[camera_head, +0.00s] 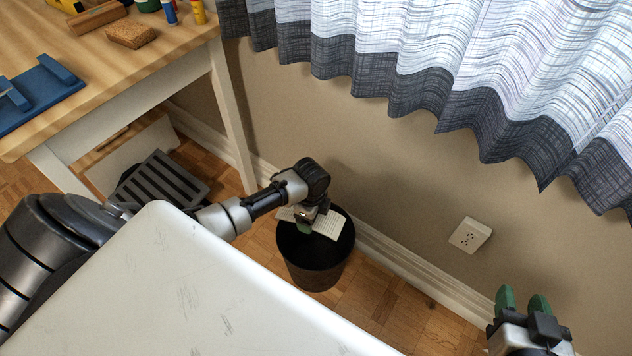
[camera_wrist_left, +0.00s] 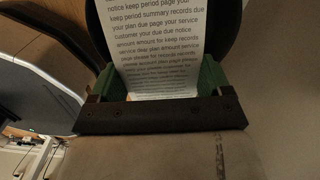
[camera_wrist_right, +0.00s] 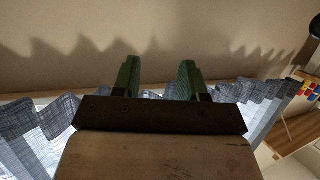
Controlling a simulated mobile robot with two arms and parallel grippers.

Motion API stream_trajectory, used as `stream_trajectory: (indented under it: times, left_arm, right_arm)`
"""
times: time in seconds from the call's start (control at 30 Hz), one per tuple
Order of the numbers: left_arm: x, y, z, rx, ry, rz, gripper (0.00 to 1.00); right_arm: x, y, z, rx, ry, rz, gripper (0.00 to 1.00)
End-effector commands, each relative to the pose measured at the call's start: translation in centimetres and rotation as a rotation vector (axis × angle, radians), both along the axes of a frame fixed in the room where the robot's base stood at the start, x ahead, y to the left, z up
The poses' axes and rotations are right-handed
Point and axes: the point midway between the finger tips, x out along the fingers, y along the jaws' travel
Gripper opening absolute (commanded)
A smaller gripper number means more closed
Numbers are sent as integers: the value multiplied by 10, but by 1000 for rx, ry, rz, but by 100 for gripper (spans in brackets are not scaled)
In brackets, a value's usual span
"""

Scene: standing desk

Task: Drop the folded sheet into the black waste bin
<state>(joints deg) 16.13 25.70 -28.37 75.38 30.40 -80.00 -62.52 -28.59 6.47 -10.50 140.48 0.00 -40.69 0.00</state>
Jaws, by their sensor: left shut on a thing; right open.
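The black waste bin (camera_head: 312,272) stands upright on the wooden floor against the wall. The folded sheet (camera_head: 329,222), white with printed lines, shows over the bin's opening; its exact height against the rim is hard to tell. My left gripper (camera_head: 305,224) is shut on the sheet, at the bin's mouth. In the left wrist view the sheet (camera_wrist_left: 155,45) sits between the green fingers (camera_wrist_left: 158,78), with the dark bin behind it. My right gripper (camera_head: 522,302) is open and empty at the lower right, well away from the bin. Its spread green fingers show in the right wrist view (camera_wrist_right: 158,78).
A wooden desk (camera_head: 110,75) with a blue tray (camera_head: 38,95), a cork block (camera_head: 131,35) and other items stands at upper left. A dark slatted object (camera_head: 165,180) lies beneath it. A curtain (camera_head: 430,60) and a wall outlet (camera_head: 470,235) are on the right.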

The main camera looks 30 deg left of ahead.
Motion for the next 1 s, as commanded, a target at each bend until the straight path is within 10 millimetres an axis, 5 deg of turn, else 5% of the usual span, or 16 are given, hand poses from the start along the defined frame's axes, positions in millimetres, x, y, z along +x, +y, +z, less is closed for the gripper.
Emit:
stream_trajectory:
  times: [0.3,0.6,1.0]
  left_arm:
    - [0,0,-17,0,0,0,57]
    - [0,0,-30,0,1,0,57]
    - [0,0,-35,0,0,0,57]
  right_arm:
    - [15,12,42,89,-355,23,43]
    - [9,19,86,181,-703,42,43]
    - [-5,19,111,241,-912,52,43]
